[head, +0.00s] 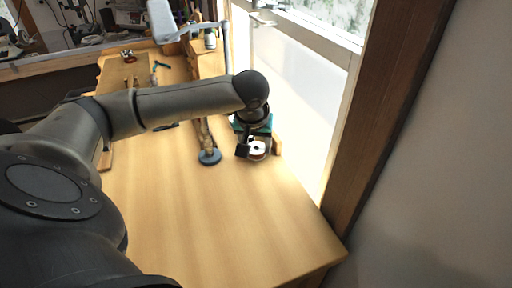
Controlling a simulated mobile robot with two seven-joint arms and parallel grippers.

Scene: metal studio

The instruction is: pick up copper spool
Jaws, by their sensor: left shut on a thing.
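The copper spool (257,148), a small spool with white flanges and a reddish-brown middle, is at the far right part of the wooden table, near the window. My left gripper (250,152) reaches down at it from above and is shut on it. The gripper's fingers and wrist hide part of the spool. I cannot tell whether the spool touches the table. My right gripper is not in view.
A stand with a round blue base (209,157) is just left of the gripper. A teal-topped item and a wooden block (277,145) are close behind and right of it. Tools lie farther back. The front of the wooden table (215,225) is clear.

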